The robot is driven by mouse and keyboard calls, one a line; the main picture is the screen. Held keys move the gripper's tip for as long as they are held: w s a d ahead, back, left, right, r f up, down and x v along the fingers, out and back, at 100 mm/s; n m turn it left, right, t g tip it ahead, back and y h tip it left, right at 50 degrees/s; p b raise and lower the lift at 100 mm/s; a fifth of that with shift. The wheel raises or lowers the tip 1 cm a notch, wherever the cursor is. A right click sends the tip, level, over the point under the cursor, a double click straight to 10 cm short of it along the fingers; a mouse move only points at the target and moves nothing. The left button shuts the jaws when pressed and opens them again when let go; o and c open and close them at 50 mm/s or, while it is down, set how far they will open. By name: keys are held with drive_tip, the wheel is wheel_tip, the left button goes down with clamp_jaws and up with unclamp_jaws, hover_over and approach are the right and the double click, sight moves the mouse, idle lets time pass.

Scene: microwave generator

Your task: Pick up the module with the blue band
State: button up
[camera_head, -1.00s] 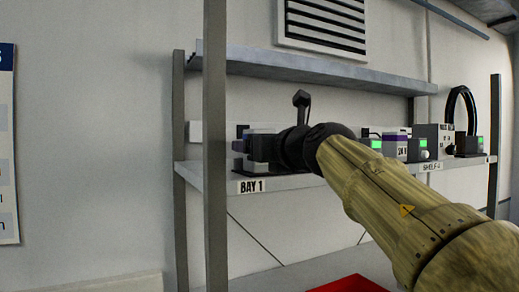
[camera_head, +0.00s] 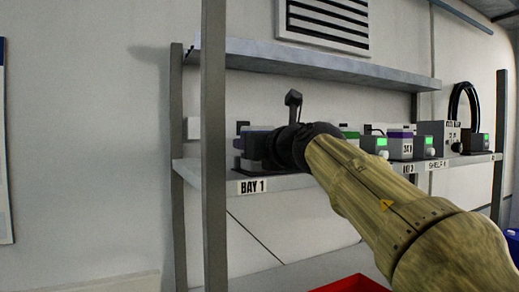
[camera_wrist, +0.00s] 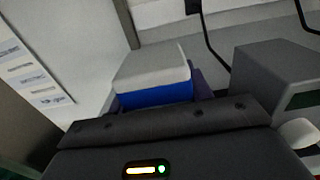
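The module with the blue band (camera_wrist: 155,94) shows in the wrist view, with a pale grey top and a blue front face. It sits just beyond the dark body of my gripper. Dark parts show close beside the module in the wrist view. I cannot tell whether the fingers are spread around it or closed on it.
A grey box (camera_wrist: 280,75) stands right of the module. Along the shelf (camera_head: 290,182) stand a purple-banded module (camera_head: 400,144), units with green screens (camera_head: 431,146) and a black cable loop (camera_head: 463,105). A shelf post (camera_head: 214,150) rises left of my gripper; an upper shelf (camera_head: 320,68) is above.

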drive_tip(key=shift+d, duration=0.1)
drive_tip(key=shift+c, duration=1.1)
drive_tip(key=shift+d, duration=0.1)
drive_tip(key=shift+w+r, duration=0.1)
drive_tip(key=shift+w, duration=0.05)
wheel_tip(320, 180, up, 10)
drive_tip(key=p, duration=0.3)
drive_tip(key=shift+p, duration=0.35)
